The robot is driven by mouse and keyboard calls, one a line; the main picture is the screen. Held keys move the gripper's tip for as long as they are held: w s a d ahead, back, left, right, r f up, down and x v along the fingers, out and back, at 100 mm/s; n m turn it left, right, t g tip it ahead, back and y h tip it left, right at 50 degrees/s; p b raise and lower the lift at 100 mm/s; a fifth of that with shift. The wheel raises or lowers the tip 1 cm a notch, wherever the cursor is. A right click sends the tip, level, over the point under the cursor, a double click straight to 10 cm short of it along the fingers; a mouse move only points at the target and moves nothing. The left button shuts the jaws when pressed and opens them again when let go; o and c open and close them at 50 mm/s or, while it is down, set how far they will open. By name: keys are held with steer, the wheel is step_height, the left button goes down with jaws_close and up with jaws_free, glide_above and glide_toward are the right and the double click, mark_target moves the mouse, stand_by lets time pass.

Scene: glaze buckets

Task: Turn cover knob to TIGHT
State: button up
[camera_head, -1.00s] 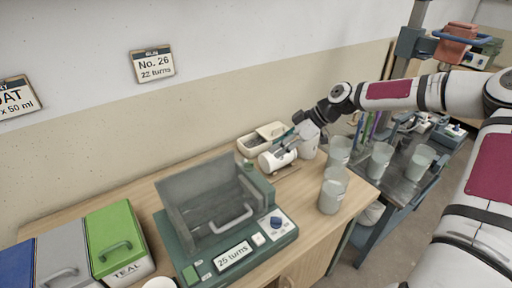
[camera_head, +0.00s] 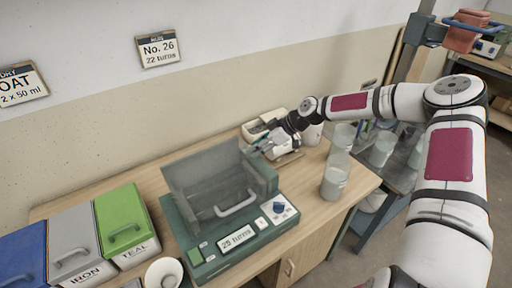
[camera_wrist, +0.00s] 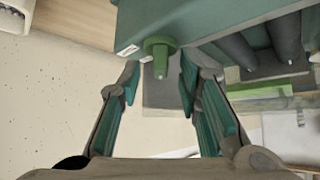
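The green machine (camera_head: 190,235) stands on the bench with a grey see-through cover (camera_head: 205,180). In the wrist view a green knob (camera_wrist: 158,46) sticks out of the machine's side. It has a small light mark at its end, and a small white label (camera_wrist: 127,50) sits left of it, too small to read. My gripper (camera_wrist: 159,80) is open and empty, its teal-padded fingers to either side of the knob and apart from it. In the head view my gripper (camera_head: 265,147) is at the cover's back right corner, and the knob is hidden there.
A blue dial (camera_head: 279,207) and a display reading 25 turns (camera_head: 237,238) are on the machine's front. Clear buckets (camera_head: 334,182) stand at the right. Green (camera_head: 125,220), grey and blue bins stand at the left. A wall sign (camera_head: 157,49) reads No. 26, 22 turns.

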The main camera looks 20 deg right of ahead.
steer(key=shift+w+a+f, duration=0.1)
steer(key=shift+a+f, duration=0.2)
steer(key=shift+c, duration=0.6)
jaws_close()
steer(key=shift+d+r, duration=0.1)
